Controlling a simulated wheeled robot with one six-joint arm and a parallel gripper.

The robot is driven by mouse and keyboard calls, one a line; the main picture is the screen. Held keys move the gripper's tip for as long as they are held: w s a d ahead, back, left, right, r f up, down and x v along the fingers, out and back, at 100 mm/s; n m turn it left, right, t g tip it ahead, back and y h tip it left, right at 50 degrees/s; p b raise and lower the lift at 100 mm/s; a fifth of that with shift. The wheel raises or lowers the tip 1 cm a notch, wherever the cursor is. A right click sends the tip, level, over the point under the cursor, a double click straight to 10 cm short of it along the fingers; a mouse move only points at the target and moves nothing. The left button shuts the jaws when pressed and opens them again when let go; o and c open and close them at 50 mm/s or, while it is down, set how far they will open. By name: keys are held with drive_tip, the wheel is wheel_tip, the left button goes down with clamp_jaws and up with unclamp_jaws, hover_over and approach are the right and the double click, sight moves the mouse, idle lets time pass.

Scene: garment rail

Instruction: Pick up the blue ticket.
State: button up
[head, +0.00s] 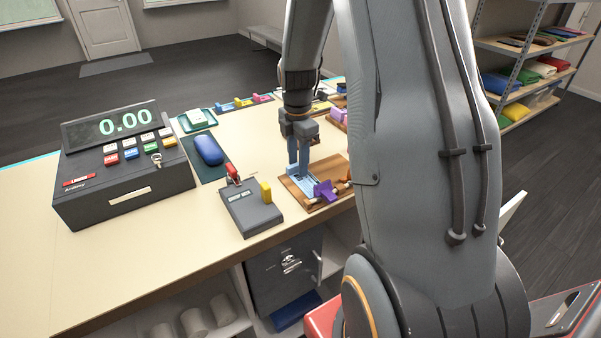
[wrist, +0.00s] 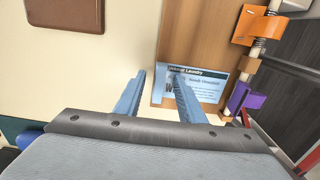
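The blue ticket (wrist: 208,88) is a light blue card with printed text and a dark header. It lies on a brown wooden board, close to the board's edge, in the wrist view. In the head view the ticket (head: 304,185) is small and partly hidden by my fingers. In the wrist view the right finger overlaps the ticket and the left finger is over the cream counter. In the head view my gripper (head: 299,172) points down at the board; whether it touches the ticket I cannot tell.
The wooden board (head: 325,173) carries a purple clip (wrist: 253,97) and an orange clip (wrist: 258,25) on a rod. A grey device (head: 250,212) with red and yellow parts stands left of the board. A cash register (head: 120,170) stands farther left. The front left counter is clear.

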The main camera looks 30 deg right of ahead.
clamp_jaws()
drive_tip(key=shift+r, duration=0.15)
wheel_tip(320, 180, up, 15)
drive_tip(key=p, duration=0.1)
drive_tip(key=shift+p, duration=0.3)
idle(0.7)
